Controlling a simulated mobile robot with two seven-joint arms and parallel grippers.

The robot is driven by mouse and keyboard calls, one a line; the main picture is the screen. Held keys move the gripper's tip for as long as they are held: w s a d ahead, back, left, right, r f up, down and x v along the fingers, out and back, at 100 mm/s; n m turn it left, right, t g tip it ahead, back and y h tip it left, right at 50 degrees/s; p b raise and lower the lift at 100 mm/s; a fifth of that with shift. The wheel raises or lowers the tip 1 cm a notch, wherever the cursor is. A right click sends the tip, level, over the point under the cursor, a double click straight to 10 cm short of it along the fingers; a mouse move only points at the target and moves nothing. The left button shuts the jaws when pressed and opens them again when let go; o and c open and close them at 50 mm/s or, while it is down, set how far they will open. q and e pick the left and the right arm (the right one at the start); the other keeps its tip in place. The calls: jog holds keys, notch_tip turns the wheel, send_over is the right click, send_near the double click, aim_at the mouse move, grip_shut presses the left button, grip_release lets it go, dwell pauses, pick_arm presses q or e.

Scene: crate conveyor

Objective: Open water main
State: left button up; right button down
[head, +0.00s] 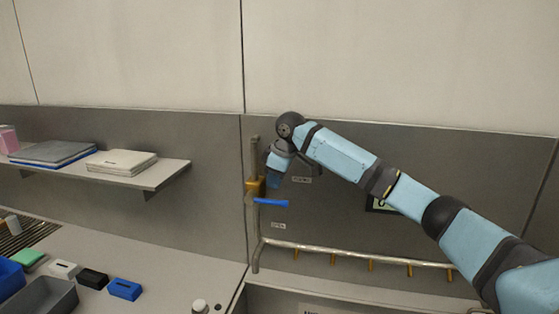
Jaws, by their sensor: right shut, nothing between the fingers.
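The water main is a grey vertical pipe (254,225) on the wall with a brass valve body (255,187). Its blue lever handle (271,202) points sideways to the right, across the pipe. My right arm reaches in from the right, and my right gripper (273,181) is shut and empty, pointing down just above the lever. A small gap seems to separate the fingertips from the lever. My left gripper is not in view.
A horizontal pipe (350,257) with several brass outlets runs right from the vertical pipe's foot. A wall shelf (150,178) at left holds flat stacked items. Below it, a counter carries a grey bin (45,298), a blue block (125,289) and a white-capped bottle (200,306).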

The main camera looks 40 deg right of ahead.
aim_at(275, 201)
jog(key=f, duration=0.2)
jog(key=f+p, duration=0.1)
jog(key=shift+w+d+f, duration=0.2)
jog(key=shift+w, duration=0.05)
jog(key=shift+d+f, duration=0.1)
jog(key=shift+f, duration=0.25)
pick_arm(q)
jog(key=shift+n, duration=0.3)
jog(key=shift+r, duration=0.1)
pick_arm(e)
jog(key=shift+f, duration=0.15)
